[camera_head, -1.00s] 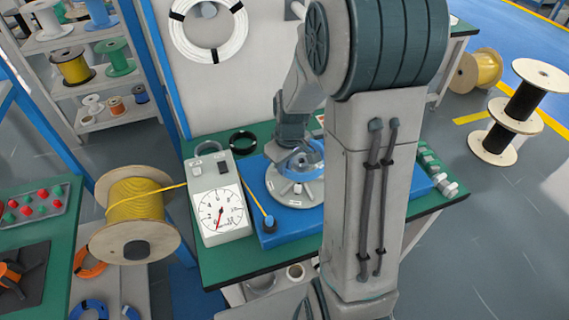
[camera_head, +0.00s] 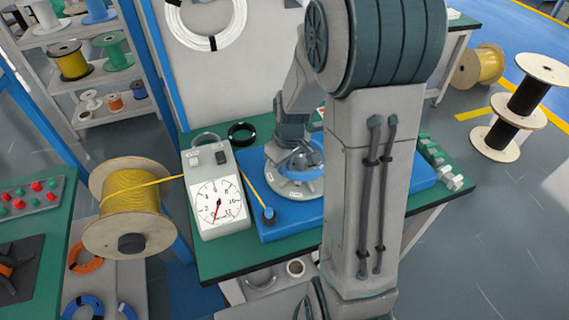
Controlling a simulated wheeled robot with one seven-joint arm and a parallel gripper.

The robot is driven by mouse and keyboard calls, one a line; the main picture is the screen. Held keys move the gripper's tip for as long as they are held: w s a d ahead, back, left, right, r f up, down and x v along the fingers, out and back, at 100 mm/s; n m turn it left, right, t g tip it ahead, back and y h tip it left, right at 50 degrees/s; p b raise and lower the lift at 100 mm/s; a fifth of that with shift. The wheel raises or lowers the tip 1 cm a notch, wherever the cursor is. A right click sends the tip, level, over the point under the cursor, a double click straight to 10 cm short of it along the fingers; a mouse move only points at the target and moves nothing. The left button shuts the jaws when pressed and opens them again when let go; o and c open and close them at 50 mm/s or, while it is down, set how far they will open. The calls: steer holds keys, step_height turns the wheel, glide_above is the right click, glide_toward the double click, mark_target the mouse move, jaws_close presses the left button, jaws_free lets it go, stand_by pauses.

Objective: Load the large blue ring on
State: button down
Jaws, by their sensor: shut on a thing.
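My gripper (camera_head: 297,157) points down over the blue bench machine, partly hidden by its own wrist. It is shut on the large blue ring (camera_head: 314,150), which shows as a blue arc around the fingers. Below is a pale round disc (camera_head: 291,191) with small light tabs, on a blue base (camera_head: 385,186). The ring is over the disc. I cannot tell whether it touches the disc or is clear of it.
A dial gauge box (camera_head: 219,207) stands left of the base, with a yellow cable from a large spool (camera_head: 131,197). A black ring (camera_head: 241,133) lies behind. Several small fittings (camera_head: 440,167) line the right edge of the green bench (camera_head: 240,262). My arm hides the bench's middle.

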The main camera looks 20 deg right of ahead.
steer(key=shift+f, duration=0.4)
steer(key=shift+f+b, duration=0.5)
steer(key=shift+b, duration=0.2)
steer(key=c, duration=1.5)
jaws_free()
steer(key=shift+o, duration=0.2)
steer(key=shift+r, duration=0.15)
step_height(320, 180, up, 7)
steer(key=p, duration=0.5)
steer(key=shift+r, duration=0.15)
steer(key=shift+r+p, duration=0.25)
steer(key=shift+p, duration=0.1)
